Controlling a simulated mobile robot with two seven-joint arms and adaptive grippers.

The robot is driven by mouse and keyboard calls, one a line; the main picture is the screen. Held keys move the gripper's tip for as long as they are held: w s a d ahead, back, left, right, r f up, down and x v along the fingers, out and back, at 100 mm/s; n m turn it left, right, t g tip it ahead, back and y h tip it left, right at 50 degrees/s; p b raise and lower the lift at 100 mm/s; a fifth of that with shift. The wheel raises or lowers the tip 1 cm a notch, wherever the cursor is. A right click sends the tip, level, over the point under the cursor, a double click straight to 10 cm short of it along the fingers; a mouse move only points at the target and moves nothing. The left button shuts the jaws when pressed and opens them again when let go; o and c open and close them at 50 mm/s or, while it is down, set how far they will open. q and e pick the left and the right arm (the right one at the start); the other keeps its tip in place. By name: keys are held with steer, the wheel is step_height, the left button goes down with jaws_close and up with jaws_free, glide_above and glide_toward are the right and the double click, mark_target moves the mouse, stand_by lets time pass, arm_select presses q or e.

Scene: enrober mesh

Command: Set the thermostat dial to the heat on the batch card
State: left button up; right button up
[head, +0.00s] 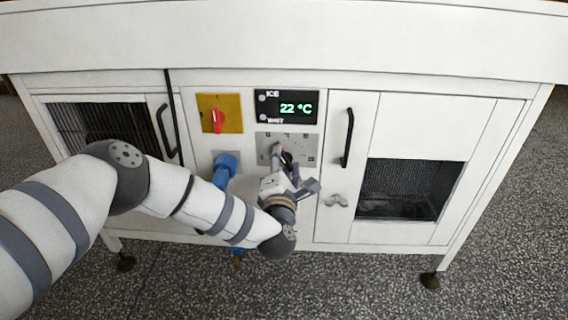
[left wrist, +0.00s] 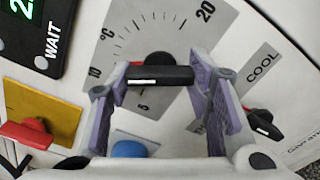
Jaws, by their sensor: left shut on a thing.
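The thermostat dial is a black bar knob (left wrist: 158,76) with a white pointer line, on a grey scale plate (left wrist: 170,28) marked 5, 10, 20 and °C. In the left wrist view the line points left, toward the side with the 10; a finger hides part of the scale there. My left gripper (left wrist: 162,88) is shut on the knob, one purple-padded finger at each end. In the head view my left gripper (head: 285,164) covers most of the dial below the display (head: 287,107), which reads 22 °C. No batch card is in view. My right gripper is not in view.
A red switch (head: 217,119) on a yellow plate and a blue valve handle (head: 225,165) are left of the dial. A second black knob (left wrist: 262,122) is beside the COOL label. Black door handles (head: 347,138) stick out on both sides.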

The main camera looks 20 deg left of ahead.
arm_select(q)
steer(key=shift+d, duration=0.1)
stand_by(0.3)
steer(key=o, duration=1.2)
steer(key=shift+c, duration=0.2)
steer(key=shift+s, duration=0.15)
steer(key=v, duration=1.1)
steer(key=shift+s, duration=0.35)
steer(key=shift+d, duration=0.1)
